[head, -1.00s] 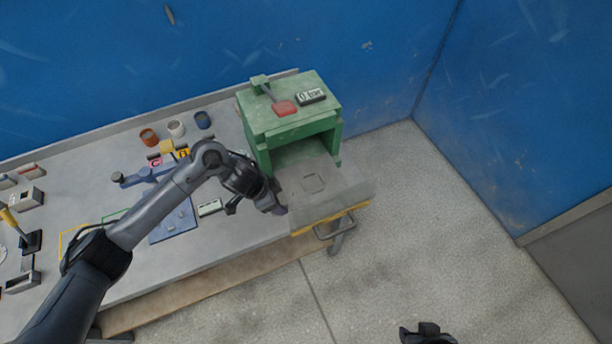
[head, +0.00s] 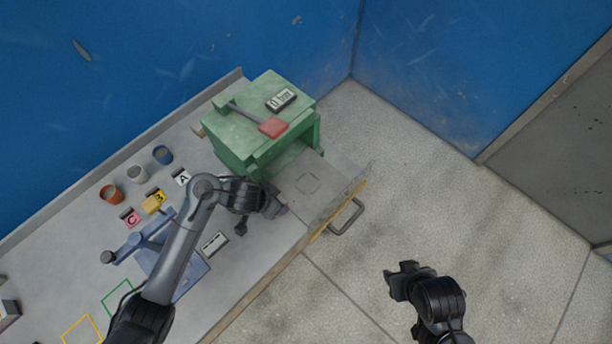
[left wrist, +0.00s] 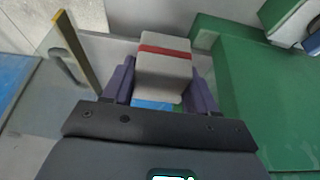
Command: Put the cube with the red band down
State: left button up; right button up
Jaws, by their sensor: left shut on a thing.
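The cube with the red band (left wrist: 164,68) is pale grey, with a red stripe across it and a blue patch low on its near side. My left gripper (left wrist: 160,88) is shut on it, one purple finger on each side. In the head view my left gripper (head: 274,207) is at the left edge of the grey sliding tray (head: 325,205), and the cube is hidden there. I cannot tell whether the cube touches the tray. My right gripper (head: 398,282) is over the floor, apart from everything; its jaws do not show clearly.
The tray sticks out of a green press (head: 240,135) and has a square outline, a yellow front edge and a handle (head: 347,217). The press has a red-ended lever (head: 272,127) and a "0 bar" display (head: 280,100). Cups, letter tags and a blue plate lie left on the bench.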

pick_arm(q)
jog(key=w+d+b, duration=0.3)
jog(key=w+d, duration=0.6)
jog(key=w, duration=0.1)
jog(key=shift+d, duration=0.2)
notch_tip(320, 180, down, 3)
jog(key=shift+f+b, duration=0.2)
jog(key=shift+b, duration=0.2)
jog(key=shift+f, duration=0.2)
jog(key=o, duration=1.1)
